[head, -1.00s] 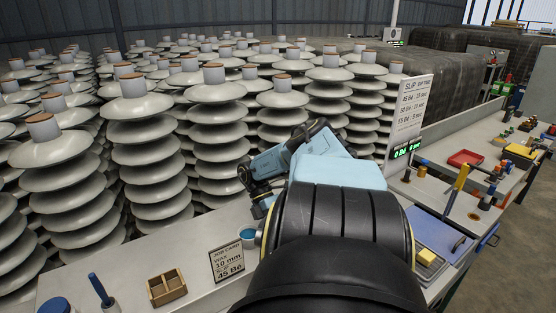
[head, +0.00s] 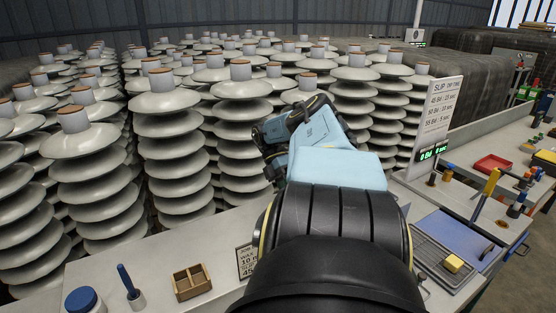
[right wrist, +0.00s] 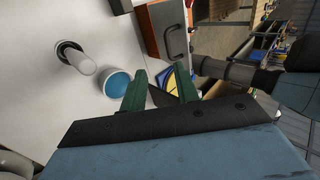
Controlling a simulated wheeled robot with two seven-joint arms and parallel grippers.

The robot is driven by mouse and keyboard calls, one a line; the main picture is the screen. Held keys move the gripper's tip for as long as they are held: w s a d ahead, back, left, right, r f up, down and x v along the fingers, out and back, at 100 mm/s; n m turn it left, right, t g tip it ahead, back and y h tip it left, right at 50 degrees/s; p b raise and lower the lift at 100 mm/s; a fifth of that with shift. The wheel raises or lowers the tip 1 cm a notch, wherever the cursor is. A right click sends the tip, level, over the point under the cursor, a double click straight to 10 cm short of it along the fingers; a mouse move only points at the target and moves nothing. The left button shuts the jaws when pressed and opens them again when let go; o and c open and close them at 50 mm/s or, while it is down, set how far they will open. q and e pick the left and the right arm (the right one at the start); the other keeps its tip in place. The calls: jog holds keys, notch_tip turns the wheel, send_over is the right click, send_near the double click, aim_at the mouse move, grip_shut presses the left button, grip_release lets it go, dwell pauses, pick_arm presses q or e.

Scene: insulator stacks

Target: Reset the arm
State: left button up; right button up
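My right arm (head: 335,170) rises from the bottom middle of the head view, with a black upper part and pale blue links folded in front of the stacks. Its fingers cannot be made out there. In the right wrist view, the two green fingers of my right gripper (right wrist: 159,88) stand apart with a gap between them. My left arm and gripper are not in view.
Tall grey insulator stacks (head: 174,150) crowd behind the bench. On it are a wooden box (head: 192,281), a blue-lidded jar (head: 86,300), a blue-handled brush (head: 131,288), a partly covered job card (head: 243,262) and a slip sign (head: 437,115). A red tray (head: 492,164) lies right.

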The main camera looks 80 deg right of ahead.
jog(key=shift+b+v, duration=0.3)
jog(key=shift+v, duration=0.8)
jog(key=shift+s, duration=0.2)
